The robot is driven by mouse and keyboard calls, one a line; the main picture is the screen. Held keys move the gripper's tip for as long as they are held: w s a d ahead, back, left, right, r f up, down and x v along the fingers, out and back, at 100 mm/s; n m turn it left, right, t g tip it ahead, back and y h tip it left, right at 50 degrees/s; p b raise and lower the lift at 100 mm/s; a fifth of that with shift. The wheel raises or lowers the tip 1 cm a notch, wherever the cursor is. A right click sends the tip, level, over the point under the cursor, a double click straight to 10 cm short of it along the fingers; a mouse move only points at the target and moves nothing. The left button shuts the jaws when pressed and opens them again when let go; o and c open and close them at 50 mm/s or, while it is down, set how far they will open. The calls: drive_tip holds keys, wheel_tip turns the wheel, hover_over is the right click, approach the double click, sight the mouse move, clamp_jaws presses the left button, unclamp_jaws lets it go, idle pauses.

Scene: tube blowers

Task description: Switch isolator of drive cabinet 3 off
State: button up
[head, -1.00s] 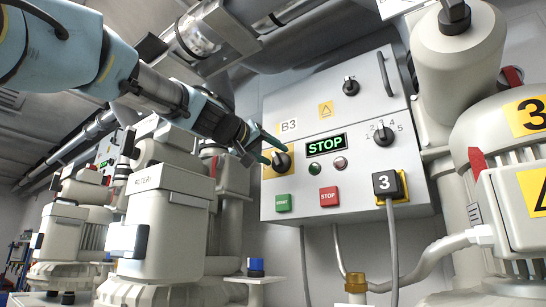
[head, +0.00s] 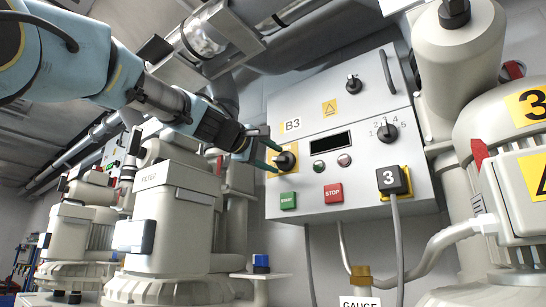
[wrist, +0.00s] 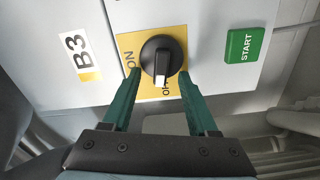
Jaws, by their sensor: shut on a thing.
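Drive cabinet 3 (head: 355,90) is a pale grey box with a B3 label (head: 292,125), on the right in the head view. Its isolator is a black rotary knob (head: 285,161) on a yellow plate; it also shows in the wrist view (wrist: 162,58). The plate reads ON at the left, and an OFF label is partly covered by the knob. The knob's white mark points down toward OFF in the wrist view. My gripper (head: 275,157) has its green fingers on both sides of the knob, shut on it. The cabinet's display (head: 330,143) is dark.
A green START button (head: 288,201), a red STOP button (head: 333,193), a selector knob (head: 387,132) and a plug marked 3 (head: 391,180) sit on the same panel. A blower (head: 510,170) stands close on the right. Filter housings (head: 170,205) stand left, below my arm.

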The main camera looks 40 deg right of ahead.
drive_tip(key=shift+w+f+n, duration=0.1)
drive_tip(key=shift+f+n, duration=0.15)
drive_tip(key=shift+n, duration=0.95)
drive_tip(key=o, duration=1.3)
drive_tip(key=shift+o, duration=0.2)
drive_tip(key=b+v, duration=0.4)
drive_tip(key=v, duration=0.7)
